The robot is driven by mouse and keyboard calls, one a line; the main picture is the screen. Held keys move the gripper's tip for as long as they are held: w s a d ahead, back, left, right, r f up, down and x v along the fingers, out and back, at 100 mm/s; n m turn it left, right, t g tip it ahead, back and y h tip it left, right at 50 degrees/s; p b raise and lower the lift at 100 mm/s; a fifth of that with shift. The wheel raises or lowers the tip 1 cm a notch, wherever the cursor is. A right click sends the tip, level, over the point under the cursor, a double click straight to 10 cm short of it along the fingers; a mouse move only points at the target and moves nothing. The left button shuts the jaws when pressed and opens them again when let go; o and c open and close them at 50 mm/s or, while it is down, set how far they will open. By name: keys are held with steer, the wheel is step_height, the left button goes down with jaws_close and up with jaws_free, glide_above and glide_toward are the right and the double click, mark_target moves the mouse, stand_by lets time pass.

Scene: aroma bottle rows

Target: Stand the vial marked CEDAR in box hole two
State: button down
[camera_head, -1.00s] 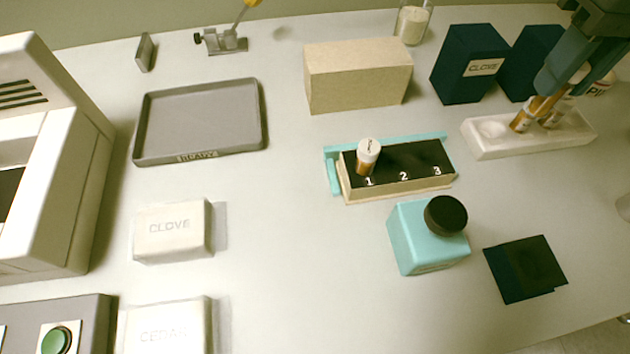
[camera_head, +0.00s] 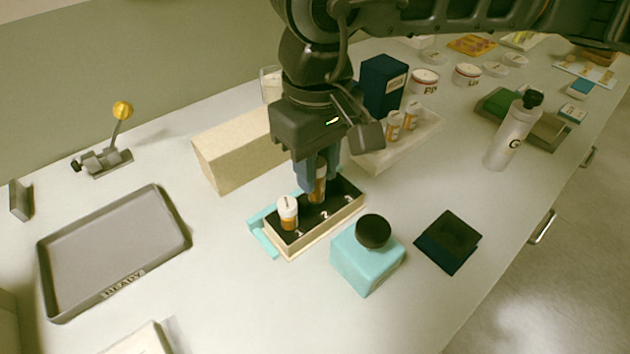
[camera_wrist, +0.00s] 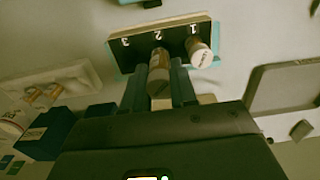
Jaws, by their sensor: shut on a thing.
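The box (camera_head: 338,232) is cream with a black top, holes numbered 1, 2 and 3, and a teal piece around its back and left. A white-capped amber vial (camera_head: 288,214) stands in hole one; it also shows in the wrist view (camera_wrist: 199,52). My gripper (camera_head: 316,184) is shut on another amber vial (camera_head: 319,186), upright at the middle of the box. In the wrist view this held vial (camera_wrist: 159,70) lies between the fingers, in line with the number 2. Its lower end is hidden, so I cannot tell how deep it sits. Its marking is not readable.
A teal bottle with a black cap (camera_head: 368,258) stands just in front of the box. A cream block (camera_head: 235,150) is behind it. A white rack (camera_head: 415,142) with amber vials is at the right back. A grey READY tray (camera_head: 115,250) lies left.

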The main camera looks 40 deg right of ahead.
steer(key=shift+a+f+p, duration=0.1)
steer(key=shift+f+p, duration=0.25)
steer(key=shift+f, duration=1.65)
steer(key=shift+f+b, duration=0.25)
steer(key=shift+b, duration=0.1)
steer(key=c, duration=1.2)
jaws_free()
steer(key=shift+r, duration=0.1)
step_height(320, 180, up, 12)
steer(key=shift+r, duration=0.15)
